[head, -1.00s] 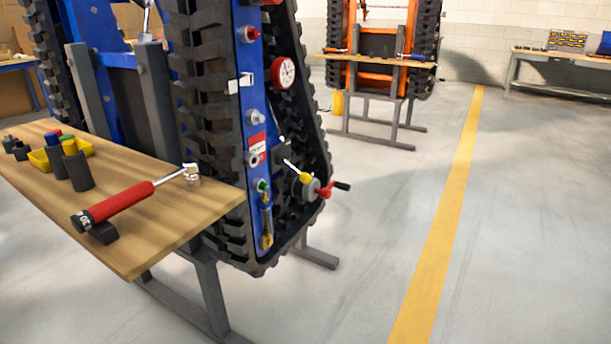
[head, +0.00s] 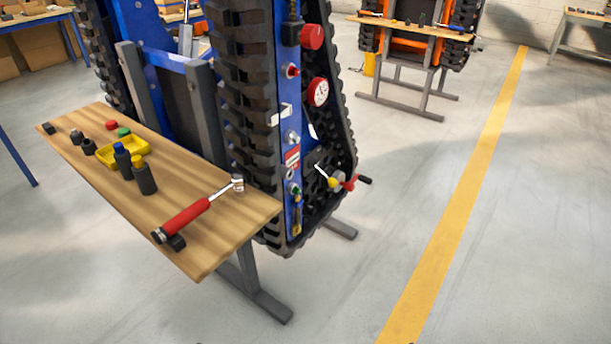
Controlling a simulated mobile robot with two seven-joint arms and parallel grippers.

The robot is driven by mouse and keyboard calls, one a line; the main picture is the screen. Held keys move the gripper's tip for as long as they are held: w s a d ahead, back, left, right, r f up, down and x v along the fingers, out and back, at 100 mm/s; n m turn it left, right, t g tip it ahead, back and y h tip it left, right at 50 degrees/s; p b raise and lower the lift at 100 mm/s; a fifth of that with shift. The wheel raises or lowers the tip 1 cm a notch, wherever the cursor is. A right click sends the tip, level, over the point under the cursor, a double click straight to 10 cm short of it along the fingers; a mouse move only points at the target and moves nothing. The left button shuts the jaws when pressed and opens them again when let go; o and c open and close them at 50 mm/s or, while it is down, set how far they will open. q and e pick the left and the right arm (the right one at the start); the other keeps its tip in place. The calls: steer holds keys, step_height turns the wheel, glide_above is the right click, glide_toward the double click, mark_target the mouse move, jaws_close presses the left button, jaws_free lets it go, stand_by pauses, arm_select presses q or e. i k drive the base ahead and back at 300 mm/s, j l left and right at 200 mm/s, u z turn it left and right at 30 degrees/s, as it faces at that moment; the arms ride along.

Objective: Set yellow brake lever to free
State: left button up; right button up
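On the blue side panel of the near tracked carrier (head: 294,130), low on the right, a thin silver rod ends in a yellow knob (head: 333,182). It slants down to the right, and I take it for the yellow brake lever. It sits close beside a red hub with a black crank handle (head: 364,180). A small yellow-and-black part (head: 296,222) is lower on the panel; its exact form is too small to tell. Any position marks by the lever are unreadable. Neither of my grippers is in view.
A wooden shelf (head: 220,245) juts from the carrier's front with a red-handled wrench (head: 185,219), a yellow tray (head: 140,145) and dark sockets. A red-faced gauge (head: 318,92) is above the lever. The floor right of the carrier is clear. An orange carrier (head: 408,50) stands behind.

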mark_target(331, 181)
steer(key=i+l+u, duration=0.1)
steer(key=u, duration=0.25)
steer(key=l+u, duration=0.2)
steer(key=u, duration=0.15)
steer(key=i+l+u, duration=0.1)
steer(key=u, duration=0.25)
steer(key=l+u, duration=0.5)
steer(key=l, duration=0.45)
steer(key=l+u, duration=0.1)
steer(key=l, duration=0.35)
steer(key=k+l+u, duration=0.1)
steer(key=l, duration=0.85)
steer(key=k+l, duration=0.15)
steer(key=l, duration=0.8)
